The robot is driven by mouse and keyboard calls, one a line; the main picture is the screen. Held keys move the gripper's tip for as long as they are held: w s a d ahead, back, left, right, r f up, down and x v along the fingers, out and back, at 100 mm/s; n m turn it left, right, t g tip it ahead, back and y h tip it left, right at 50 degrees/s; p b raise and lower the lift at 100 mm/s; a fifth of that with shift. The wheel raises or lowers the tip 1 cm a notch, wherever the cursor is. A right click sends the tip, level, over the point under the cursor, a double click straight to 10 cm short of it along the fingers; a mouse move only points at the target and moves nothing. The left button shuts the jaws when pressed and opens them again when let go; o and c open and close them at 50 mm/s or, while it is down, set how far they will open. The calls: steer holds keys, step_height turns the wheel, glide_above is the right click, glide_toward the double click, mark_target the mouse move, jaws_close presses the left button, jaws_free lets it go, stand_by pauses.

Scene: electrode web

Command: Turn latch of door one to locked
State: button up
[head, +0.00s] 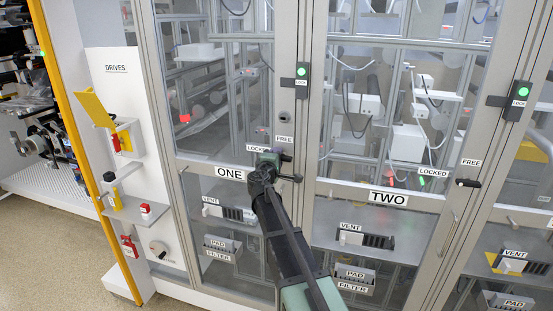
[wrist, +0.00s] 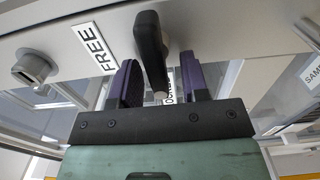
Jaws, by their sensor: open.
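The latch of door one is a black lever (wrist: 150,45) on the grey door frame. In the wrist view it lies between the two purple-padded fingers of my gripper (wrist: 158,68), which is open with a gap on each side. The lever's lower end points toward the LOCKED label (wrist: 171,92), mostly hidden behind the lever and right finger. The FREE label (wrist: 96,47) is to its left. In the head view my gripper (head: 273,158) is at the latch, right of the ONE sign (head: 230,173), and covers most of it.
A round grey lock fitting (wrist: 34,67) protrudes from the frame beside the FREE label. Door two has its own black latch (head: 468,183) and the TWO sign (head: 388,198). A green-lit lock box (head: 302,72) sits higher on door one's frame. Clear floor (head: 55,235) is at the left.

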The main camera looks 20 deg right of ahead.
steer(key=v, duration=1)
steer(key=shift+s+a, duration=0.25)
steer(key=shift+s, duration=0.1)
steer(key=s+f+m+g+y+b, duration=0.1)
steer(key=s+f+m+g+y, duration=0.2)
steer(key=s+f+m+g, duration=0.8)
steer(key=s+a+f+g+y+b, duration=0.1)
steer(key=s+a+f+y, duration=0.3)
steer(key=s+a, duration=0.3)
steer(key=s+a+f+n+g+y+b, duration=0.1)
steer(key=s+a+f+y+b, duration=0.1)
steer(key=s+a+f+y, duration=0.3)
steer(key=s+a+f, duration=0.1)
steer(key=s+a, duration=0.1)
steer(key=s, duration=0.1)
steer(key=shift+s, duration=0.2)
steer(key=shift+f, duration=0.1)
